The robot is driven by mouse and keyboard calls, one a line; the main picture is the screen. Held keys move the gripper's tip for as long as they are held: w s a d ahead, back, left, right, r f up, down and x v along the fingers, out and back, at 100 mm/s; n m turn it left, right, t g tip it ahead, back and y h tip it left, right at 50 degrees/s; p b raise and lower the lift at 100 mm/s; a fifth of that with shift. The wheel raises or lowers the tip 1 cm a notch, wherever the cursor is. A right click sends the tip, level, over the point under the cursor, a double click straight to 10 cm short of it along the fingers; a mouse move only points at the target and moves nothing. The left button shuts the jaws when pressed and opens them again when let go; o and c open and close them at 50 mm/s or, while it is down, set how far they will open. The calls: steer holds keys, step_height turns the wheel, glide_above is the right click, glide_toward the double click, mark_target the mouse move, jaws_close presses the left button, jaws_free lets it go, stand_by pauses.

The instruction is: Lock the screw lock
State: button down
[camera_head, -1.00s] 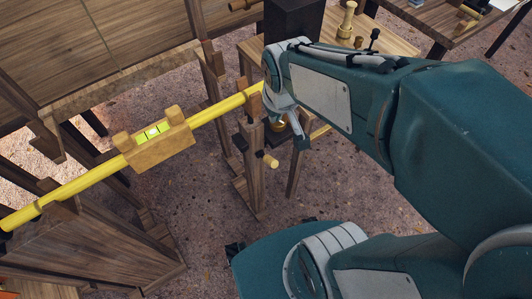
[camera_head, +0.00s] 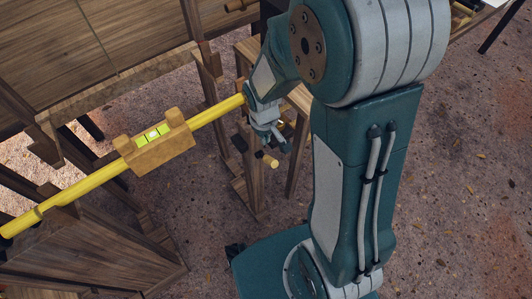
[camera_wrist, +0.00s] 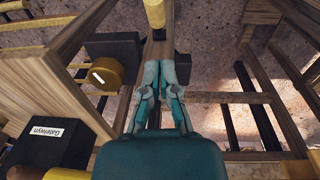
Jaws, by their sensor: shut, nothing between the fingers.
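A small peg with a pale wooden end (camera_head: 268,159), which looks like the screw lock's handle, sticks out from a dark wooden post (camera_head: 250,165) under the right end of the yellow roller (camera_head: 90,180). My gripper (camera_head: 279,146) is by the upper part of this post, just above and to the right of the peg; I cannot tell whether they touch. In the wrist view my gripper (camera_wrist: 160,68) points at the wooden post, its fingers shut and empty. I cannot make out the peg there.
A wooden block with a green level vial (camera_head: 160,150) sits on the roller. Wooden frames stand at left. In the wrist view, a black block with a brass-coloured disc (camera_wrist: 103,74) and a labelled black box (camera_wrist: 48,145) lie left of my gripper. Open floor is at right.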

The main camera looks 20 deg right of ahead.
mark_target(266, 159)
steer(key=f, duration=1)
steer(key=shift+w+d, duration=0.25)
steer(key=shift+w, duration=0.05)
